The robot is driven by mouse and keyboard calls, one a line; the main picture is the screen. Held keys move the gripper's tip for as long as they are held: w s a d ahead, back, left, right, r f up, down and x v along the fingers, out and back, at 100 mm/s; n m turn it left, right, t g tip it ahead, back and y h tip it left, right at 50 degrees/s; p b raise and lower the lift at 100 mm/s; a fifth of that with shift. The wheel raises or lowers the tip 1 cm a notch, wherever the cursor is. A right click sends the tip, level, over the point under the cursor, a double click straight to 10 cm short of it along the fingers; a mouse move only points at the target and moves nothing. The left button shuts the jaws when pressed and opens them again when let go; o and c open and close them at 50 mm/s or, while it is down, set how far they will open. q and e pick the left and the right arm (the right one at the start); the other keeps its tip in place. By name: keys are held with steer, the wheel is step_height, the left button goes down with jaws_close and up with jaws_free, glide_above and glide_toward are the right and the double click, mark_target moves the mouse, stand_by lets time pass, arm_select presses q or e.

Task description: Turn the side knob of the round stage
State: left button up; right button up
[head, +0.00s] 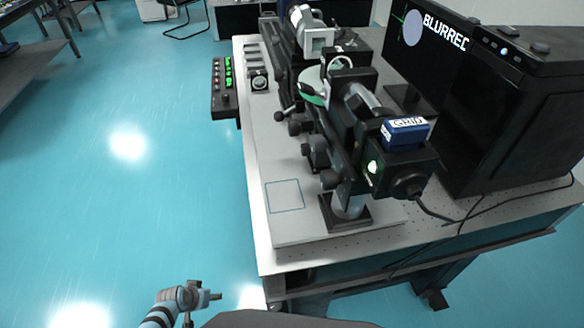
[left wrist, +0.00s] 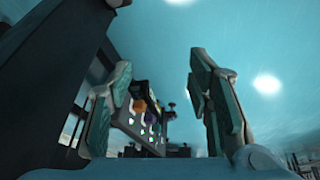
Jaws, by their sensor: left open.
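The black optical instrument (head: 345,150) stands on the table at centre right. A round green disc (head: 312,82), probably the round stage, sits on its upper middle, partly covered by metal parts. Several dark knobs stick out along the instrument's left side, among them an upper one (head: 294,127) and a lower one (head: 329,179); I cannot tell which belongs to the round stage. My left gripper (head: 204,296) is low at the bottom left, off the table and well apart from the knobs. In the left wrist view its fingers (left wrist: 160,78) are spread with nothing held between them.
The white-topped table (head: 285,222) has its left edge facing open blue floor (head: 130,200). A black control box with green displays (head: 224,88) is at that edge. A blue GRID box (head: 405,131) lies on the instrument. A monitor reading BLURRED (head: 437,40) and cables are on the right.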

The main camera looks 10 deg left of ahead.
mark_target(302, 150)
arm_select(q)
steer(key=w+r+t+h+b, duration=0.25)
steer(key=w+b, duration=0.25)
steer(key=w, duration=1.1)
steer(key=w+d+r+m+t+h+b, duration=0.15)
steer(key=w+r+b, duration=0.25)
steer(key=w+r, duration=0.45)
steer(key=w+d+r+m+t+h+b, duration=0.1)
steer(key=w+r+m+t+h+b, duration=0.3)
steer(key=r, duration=0.7)
step_height(302, 150, up, 8)
steer(key=w+h+b, duration=0.1)
steer(key=b, duration=0.2)
steer(key=s+d+r+m+g+h+p, duration=0.1)
steer(key=s+d+r+m+g+h, duration=0.75)
steer(key=r+m, duration=0.4)
steer(key=shift+t+y, duration=0.35)
steer(key=shift+t, duration=0.4)
steer(key=x, duration=0.4)
steer(key=s+f+x, duration=0.1)
steer(key=x, duration=0.8)
steer(key=shift+s+d+f, duration=0.1)
steer(key=shift+d+f, duration=0.1)
steer(key=shift+d, duration=0.2)
jaws_close()
arm_select(e)
step_height(302, 150, down, 20)
steer(key=w+d, duration=0.2)
steer(key=shift+r+t, duration=0.2)
steer(key=shift+t, duration=0.1)
